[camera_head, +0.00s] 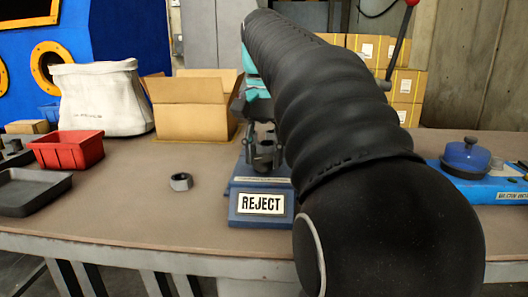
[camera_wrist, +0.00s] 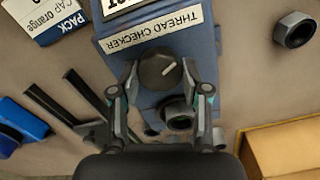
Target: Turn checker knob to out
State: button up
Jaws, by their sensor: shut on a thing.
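The checker knob (camera_wrist: 158,72) is a dark round knob on the blue thread checker (camera_wrist: 178,52), whose label reads upside down in the wrist view. A short pale pointer line on the knob slants toward the upper right there. My gripper (camera_wrist: 161,69) has a finger on each side of the knob and is shut on it. In the head view the checker (camera_head: 245,214) stands on the table with a REJECT sign on its front. My black arm covers its right side, and the knob is hidden there. I cannot read any position marks around the knob.
A loose hex nut (camera_head: 180,181) lies left of the checker. A red bin (camera_head: 67,152), a grey tray (camera_head: 32,190), a white bag (camera_head: 105,95) and an open cardboard box (camera_head: 195,108) stand farther left. A blue device (camera_head: 466,158) is on the right.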

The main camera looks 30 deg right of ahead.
jog(key=shift+r, duration=0.1)
jog(key=shift+r+n+p, duration=0.1)
jog(key=shift+n+p, duration=1.05)
jog(key=shift+n, duration=0.05)
jog(key=n+p, duration=0.2)
jog(key=n, duration=0.1)
jog(key=shift+n+p, duration=0.3)
jog(key=shift+p, duration=0.05)
jog(key=n+p, duration=0.1)
jog(key=n, duration=0.2)
jog(key=shift+p, duration=0.35)
jog(key=shift+f+n, duration=0.25)
jog(key=shift+n, duration=1.45)
jog(key=o, duration=1.1)
jog(key=shift+o, duration=0.2)
jog(key=shift+r, duration=0.1)
